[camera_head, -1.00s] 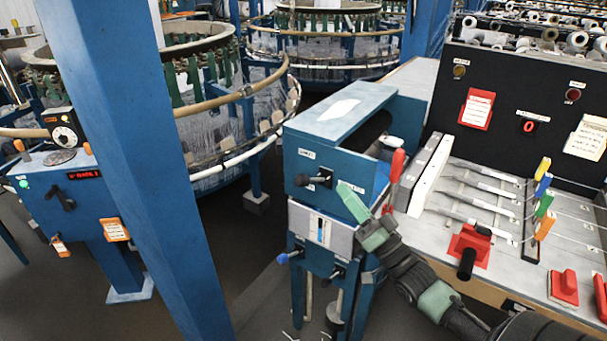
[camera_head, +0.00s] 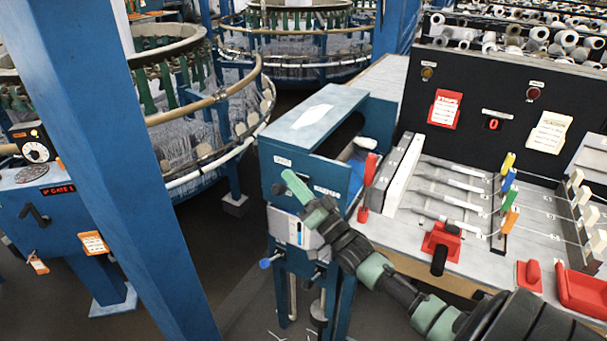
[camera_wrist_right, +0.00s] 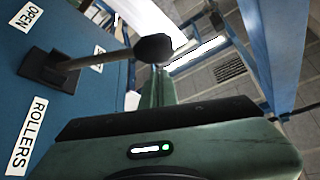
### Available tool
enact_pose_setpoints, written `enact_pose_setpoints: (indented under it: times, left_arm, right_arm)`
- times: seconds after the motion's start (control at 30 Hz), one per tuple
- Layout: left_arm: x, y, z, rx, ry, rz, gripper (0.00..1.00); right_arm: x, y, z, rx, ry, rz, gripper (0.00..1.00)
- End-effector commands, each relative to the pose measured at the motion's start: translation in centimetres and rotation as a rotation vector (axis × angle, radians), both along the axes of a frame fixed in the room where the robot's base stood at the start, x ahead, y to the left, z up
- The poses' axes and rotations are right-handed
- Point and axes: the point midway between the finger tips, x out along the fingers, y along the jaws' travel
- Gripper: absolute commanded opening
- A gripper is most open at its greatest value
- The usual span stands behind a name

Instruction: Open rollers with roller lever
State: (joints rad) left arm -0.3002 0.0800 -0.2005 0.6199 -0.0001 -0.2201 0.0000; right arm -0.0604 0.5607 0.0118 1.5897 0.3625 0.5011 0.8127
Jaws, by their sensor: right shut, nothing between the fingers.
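The roller lever (camera_wrist_right: 105,60) is a short rod with a black knob, standing out from a dark base plate on a blue panel in the right wrist view. Its panel carries the labels "OPEN" (camera_wrist_right: 30,14) and "ROLLERS" (camera_wrist_right: 27,138). My right gripper (camera_head: 292,180) is shut and empty, in front of the blue roller housing (camera_head: 315,128). In the wrist view its green fingers (camera_wrist_right: 158,88) are beside the knob, which overlaps their far end; I cannot tell whether they touch. In the head view the gripper mostly hides the lever. My left gripper is not in view.
A red-handled lever (camera_head: 368,182) stands just right of the housing. The grey bench (camera_head: 470,245) with coloured levers and a black control panel (camera_head: 480,95) lies to the right. A blue post (camera_head: 110,150) stands at the left, with circular looms behind.

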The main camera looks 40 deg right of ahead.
Motion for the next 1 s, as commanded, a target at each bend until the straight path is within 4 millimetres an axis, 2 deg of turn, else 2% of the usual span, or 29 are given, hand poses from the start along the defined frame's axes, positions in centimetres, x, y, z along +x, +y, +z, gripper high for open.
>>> enact_pose_setpoints:
  times: [0.2, 0.57, 1.0]
  left_arm:
    - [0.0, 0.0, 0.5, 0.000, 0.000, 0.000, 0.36]
    - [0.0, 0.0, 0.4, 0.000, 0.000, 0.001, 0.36]
    - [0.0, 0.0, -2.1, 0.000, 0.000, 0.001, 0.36]
  right_arm:
    - [0.0, 0.7, -1.1, -0.001, -0.004, -0.001, 0.00]
    - [-0.1, 0.8, -1.3, -0.003, -0.004, -0.001, 0.00]
    - [-0.4, 1.8, -2.9, -0.100, -0.041, 0.002, 0.00]
